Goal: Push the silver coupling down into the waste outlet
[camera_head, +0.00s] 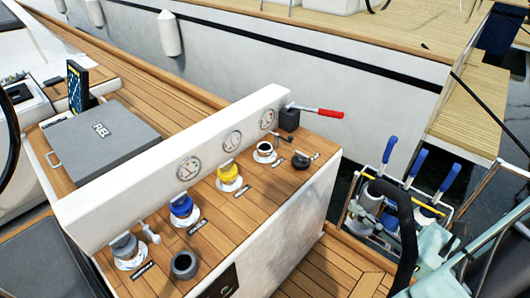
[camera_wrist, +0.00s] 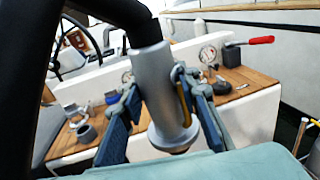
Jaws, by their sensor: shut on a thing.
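My gripper (camera_wrist: 165,118) is shut on the silver coupling (camera_wrist: 155,85), with a blue finger on each side of it. The coupling stands slightly tilted, with a black hose (camera_wrist: 108,14) bending away from its top and a yellow lever (camera_wrist: 184,100) on its side. In the head view the hose (camera_head: 405,225) shows at the lower right, apart from the console. The console top carries several white-flanged outlets: a grey one (camera_head: 125,246), a blue-capped one (camera_head: 182,207), a yellow-capped one (camera_head: 228,174) and an open, dark-centred one (camera_head: 265,149). Their labels are too small to read.
A rack with several blue handles (camera_head: 420,162) stands right of the console. A dark cap (camera_head: 302,160) and a grey cup-like piece (camera_head: 185,265) lie on the console's wood. A red-handled lever (camera_head: 318,111) projects at its far end. A white upright panel (camera_head: 200,160) backs the outlets.

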